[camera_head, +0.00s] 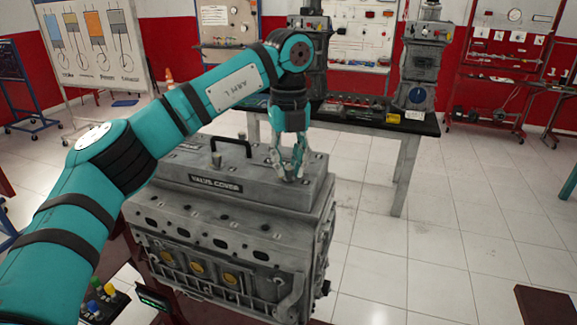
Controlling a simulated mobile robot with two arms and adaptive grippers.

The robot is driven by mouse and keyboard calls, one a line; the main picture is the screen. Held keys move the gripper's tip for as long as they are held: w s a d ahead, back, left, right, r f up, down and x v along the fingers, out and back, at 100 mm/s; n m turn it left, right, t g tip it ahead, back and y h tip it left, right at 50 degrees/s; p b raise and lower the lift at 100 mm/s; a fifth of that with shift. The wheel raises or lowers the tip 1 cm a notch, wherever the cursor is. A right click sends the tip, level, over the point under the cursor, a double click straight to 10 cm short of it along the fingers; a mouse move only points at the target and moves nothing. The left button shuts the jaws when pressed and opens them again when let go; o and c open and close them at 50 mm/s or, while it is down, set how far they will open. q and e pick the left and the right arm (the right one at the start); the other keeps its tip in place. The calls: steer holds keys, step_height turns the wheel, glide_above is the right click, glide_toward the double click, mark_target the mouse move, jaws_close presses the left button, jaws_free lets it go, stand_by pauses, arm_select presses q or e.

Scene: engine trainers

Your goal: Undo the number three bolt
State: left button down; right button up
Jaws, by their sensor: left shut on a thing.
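A grey engine block (215,235) stands in the middle with a valve cover (235,185) on top, labelled "VALVE COVER". The cover has a black handle (230,141) near its left-middle. My left arm reaches in from the left, and my left gripper (290,172) points down at the right end of the cover. Its fingers are shut on a small bolt there, which they mostly hide. I cannot read a number on this bolt. Another small bolt head (242,136) shows at the cover's back edge. My right gripper is not in view.
A dark workbench (350,116) with machines and parts stands behind the engine. A tray with coloured pieces (103,300) lies at the lower left. A whiteboard (95,45) stands at the back left.

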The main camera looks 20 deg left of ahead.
mark_target(289, 167)
arm_select(q)
steer(key=n+b, duration=0.1)
steer(key=n, duration=0.3)
steer(key=shift+f+n, duration=0.1)
steer(key=shift+n, duration=0.2)
steer(key=shift+n+b, duration=0.9)
steer(key=shift+n, duration=1.4)
steer(key=c, duration=1.2)
jaws_free()
step_height(289, 167, up, 12)
steer(key=shift+r, duration=0.1)
